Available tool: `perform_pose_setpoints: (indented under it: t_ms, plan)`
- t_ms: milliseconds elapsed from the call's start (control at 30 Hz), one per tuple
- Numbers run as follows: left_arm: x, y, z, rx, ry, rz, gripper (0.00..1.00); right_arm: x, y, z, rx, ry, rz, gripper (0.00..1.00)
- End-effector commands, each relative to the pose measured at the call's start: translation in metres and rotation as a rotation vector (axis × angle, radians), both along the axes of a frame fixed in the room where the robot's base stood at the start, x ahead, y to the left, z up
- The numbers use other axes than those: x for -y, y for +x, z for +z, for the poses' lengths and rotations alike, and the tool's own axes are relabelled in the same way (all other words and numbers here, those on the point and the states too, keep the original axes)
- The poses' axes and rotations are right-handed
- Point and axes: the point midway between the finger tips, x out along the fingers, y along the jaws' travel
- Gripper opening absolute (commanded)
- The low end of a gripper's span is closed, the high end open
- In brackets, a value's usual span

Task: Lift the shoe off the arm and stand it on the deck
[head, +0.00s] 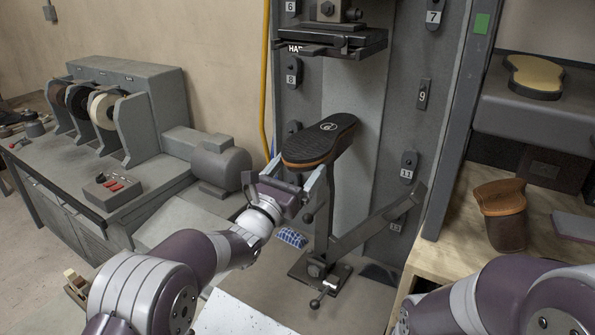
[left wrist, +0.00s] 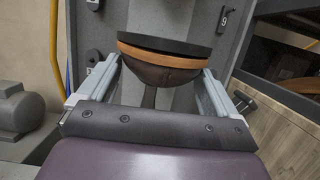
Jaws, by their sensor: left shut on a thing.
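The shoe (head: 318,140) is sole up, with a black tread, an orange-brown welt and a dark upper. It is at the top of the upright metal arm (head: 322,205), under the machine head. I cannot tell whether it still touches the arm. My left gripper (head: 294,174) is shut on the near end of the shoe, one finger on each side. In the left wrist view the shoe (left wrist: 160,65) shows between the fingers, its upper partly in shadow. My right gripper is out of view; only part of that arm shows at lower right. I cannot tell which surface is the deck.
The machine head (head: 335,38) hangs above the shoe. A slanted lever (head: 385,222) rises right of the arm's base plate (head: 318,275). A blue checked cloth (head: 291,237) lies behind my left wrist. A grinder bench stands left.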

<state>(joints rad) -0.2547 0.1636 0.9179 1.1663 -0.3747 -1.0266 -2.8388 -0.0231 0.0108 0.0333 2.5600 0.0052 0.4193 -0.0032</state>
Motion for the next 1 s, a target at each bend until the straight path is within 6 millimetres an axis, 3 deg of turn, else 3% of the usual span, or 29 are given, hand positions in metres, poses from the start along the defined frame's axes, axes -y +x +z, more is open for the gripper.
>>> perform_pose_setpoints:
  t_ms: [1000]
  plan:
    - [-0.010,-0.016,0.003,0.003,-0.002,0.000,0.19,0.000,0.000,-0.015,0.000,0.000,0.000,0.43]
